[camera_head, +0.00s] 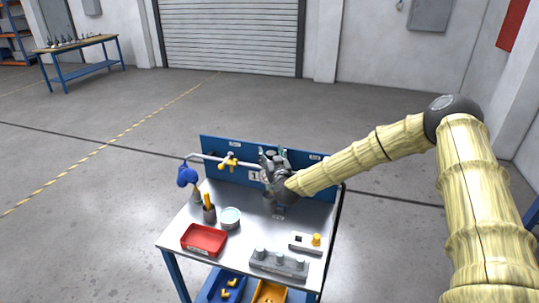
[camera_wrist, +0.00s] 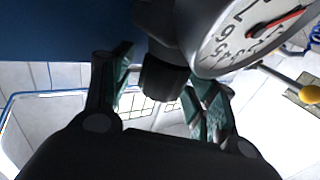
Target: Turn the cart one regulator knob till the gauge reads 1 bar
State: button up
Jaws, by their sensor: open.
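The regulator knob (camera_wrist: 163,80) is a dark, short cylinder under a dark regulator body in the wrist view. My gripper (camera_wrist: 160,86) has its green-padded fingers apart, one on each side of the knob; I see a gap at the left finger and cannot tell contact at the right. The gauge (camera_wrist: 250,38) is a white dial with a red needle, tilted and partly cut off at the top right; I cannot read its value surely. In the head view my gripper (camera_head: 272,157) is at the blue back panel (camera_head: 222,146) of the cart and hides the regulator.
A yellow-handled valve (camera_head: 229,161) sits on the pipe left of my gripper.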

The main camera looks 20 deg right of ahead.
jog(key=shift+c, duration=0.5)
jog(key=c, duration=1)
jog(key=shift+o, duration=0.2)
jog(key=shift+a, duration=0.15)
jog(key=shift+h, duration=0.3)
jog(key=m+g+h+b, duration=0.1)
jog(key=m+h+b, duration=0.1)
jog(key=h, duration=0.1)
jog(key=m+g+h+b, duration=0.1)
jog(key=m+h, duration=0.2)
jog(key=h, duration=0.1)
jog(key=shift+f+b, duration=0.1)
jog(key=shift+b, duration=0.25)
jog(key=shift+m+g+h+b, duration=1.25)
jog(key=shift+m+g+h, duration=0.8)
jog(key=shift+h, duration=0.35)
